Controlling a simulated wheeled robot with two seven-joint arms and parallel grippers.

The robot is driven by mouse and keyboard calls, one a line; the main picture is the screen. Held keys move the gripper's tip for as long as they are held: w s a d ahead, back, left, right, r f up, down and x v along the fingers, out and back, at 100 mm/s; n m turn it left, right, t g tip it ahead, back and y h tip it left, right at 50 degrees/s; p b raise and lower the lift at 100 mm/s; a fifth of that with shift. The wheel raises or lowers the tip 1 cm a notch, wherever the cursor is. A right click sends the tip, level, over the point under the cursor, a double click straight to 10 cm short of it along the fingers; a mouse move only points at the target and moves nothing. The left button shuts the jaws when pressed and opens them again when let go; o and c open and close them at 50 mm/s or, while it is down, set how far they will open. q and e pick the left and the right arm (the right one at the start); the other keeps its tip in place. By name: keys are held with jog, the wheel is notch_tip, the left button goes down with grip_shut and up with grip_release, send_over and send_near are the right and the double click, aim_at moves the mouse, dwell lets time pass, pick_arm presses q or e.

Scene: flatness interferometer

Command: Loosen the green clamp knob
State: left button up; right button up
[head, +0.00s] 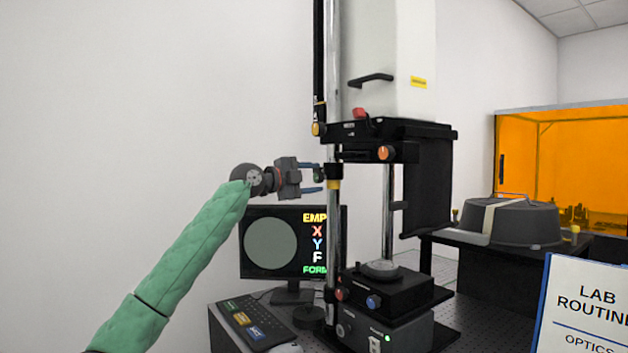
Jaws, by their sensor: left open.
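The green clamp knob (317,174) shows as a small dark green piece at the left side of the interferometer's chrome column (334,225). My left gripper (315,178) comes in from the left, with its two blue-tipped fingers open and pointing right. In the picture the knob lies between the fingertips, one above and one below. I cannot tell whether either finger touches it. Part of the knob is hidden by the fingers. My right gripper is not in view.
The column carries a black carriage with an orange knob (384,153) and a red knob (360,113). Below stand a monitor (270,243), a keypad (249,318) and a black stage (400,295). A lab routine sign (580,300) is at lower right.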

pick_arm(q)
jog(key=b+v, duration=0.1)
jog(key=v, duration=0.6)
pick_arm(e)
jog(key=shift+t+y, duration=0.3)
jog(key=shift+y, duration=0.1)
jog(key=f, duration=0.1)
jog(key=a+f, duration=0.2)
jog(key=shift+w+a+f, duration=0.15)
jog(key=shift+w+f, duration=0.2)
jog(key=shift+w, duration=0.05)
